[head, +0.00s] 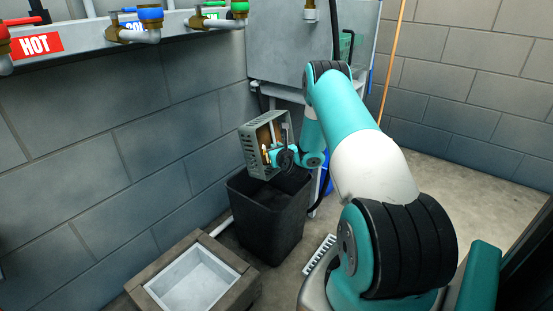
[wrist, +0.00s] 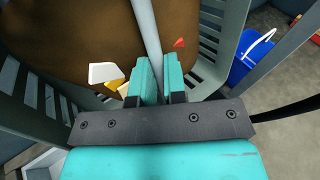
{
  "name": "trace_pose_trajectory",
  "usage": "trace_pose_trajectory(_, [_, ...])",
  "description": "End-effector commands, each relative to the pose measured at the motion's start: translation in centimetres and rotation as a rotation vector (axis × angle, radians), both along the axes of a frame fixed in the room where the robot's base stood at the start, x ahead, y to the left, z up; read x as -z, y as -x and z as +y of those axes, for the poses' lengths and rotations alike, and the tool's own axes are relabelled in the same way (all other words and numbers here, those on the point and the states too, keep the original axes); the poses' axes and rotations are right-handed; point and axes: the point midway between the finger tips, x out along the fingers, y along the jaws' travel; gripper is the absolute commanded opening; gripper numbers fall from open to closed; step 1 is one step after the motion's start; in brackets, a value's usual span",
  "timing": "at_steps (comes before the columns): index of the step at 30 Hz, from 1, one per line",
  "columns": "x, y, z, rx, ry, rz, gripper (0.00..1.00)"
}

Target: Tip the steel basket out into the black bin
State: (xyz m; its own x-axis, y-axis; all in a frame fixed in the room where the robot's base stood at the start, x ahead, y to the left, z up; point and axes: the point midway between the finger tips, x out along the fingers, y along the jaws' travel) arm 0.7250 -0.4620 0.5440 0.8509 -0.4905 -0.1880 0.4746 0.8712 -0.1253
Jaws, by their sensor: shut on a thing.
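The grey slotted steel basket (head: 247,147) is tilted on its side above the black bin (head: 268,222), with its open side turned toward the right. My gripper (head: 268,155) reaches into the open side. In the wrist view my gripper (wrist: 160,82) is shut on a grey bar (wrist: 147,30) of the basket, whose slotted walls (wrist: 230,35) show on both sides. A brown mass (wrist: 85,40) fills much of the basket. A white piece (wrist: 105,72), a yellow piece (wrist: 115,85) and a small red piece (wrist: 179,42) show against it. The inside of the bin is dark.
A stone-rimmed floor basin (head: 195,280) lies left of the bin. Pipes with coloured valves (head: 150,13) run along the wall at upper left. A blue bucket (wrist: 250,62) stands on the floor in the wrist view. The floor at right (head: 460,185) is clear.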

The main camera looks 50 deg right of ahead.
Motion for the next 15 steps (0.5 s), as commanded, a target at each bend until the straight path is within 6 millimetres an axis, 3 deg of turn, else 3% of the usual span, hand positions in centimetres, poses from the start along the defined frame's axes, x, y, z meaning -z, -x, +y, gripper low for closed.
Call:
trace_pose_trajectory(1, [0.73, -0.01, -0.1, 0.002, 0.0, -0.02, 0.0])
trace_pose_trajectory(15, [1.21, -0.01, -0.07, 0.002, -0.009, -0.146, 0.0])
